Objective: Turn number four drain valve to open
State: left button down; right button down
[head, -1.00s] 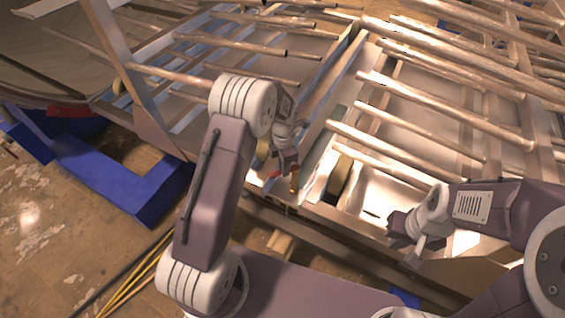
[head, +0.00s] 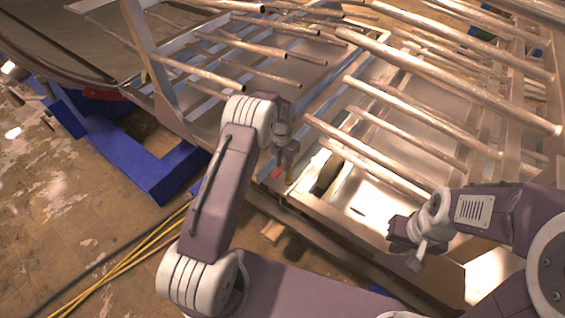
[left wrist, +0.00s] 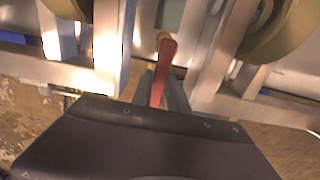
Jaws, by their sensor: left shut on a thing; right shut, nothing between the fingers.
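My left gripper (left wrist: 165,92) is shut on the red handle. In the head view my left gripper (head: 284,162) reaches down at the frame's near edge, with a bit of the red handle (head: 277,172) showing under it. The valve body is mostly hidden, and no number is readable. My right gripper (head: 398,234) is shut and empty, to the right, above the frame's near side.
A metal frame with many long pipes (head: 400,115) fills the back and right. A blue stand (head: 140,180) is at the left. Yellow cables (head: 140,252) lie on the worn floor (head: 60,225). Metal posts (left wrist: 112,45) and round rollers (left wrist: 265,30) flank the valve closely.

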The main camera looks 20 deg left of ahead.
dwell(0.5)
pick_arm(q)
jog(key=c, duration=1.3)
grip_release()
jog(key=shift+d, duration=0.1)
notch_tip(320, 180, up, 9)
jog(key=shift+r+p, duration=0.1)
jog(key=shift+p, duration=0.25)
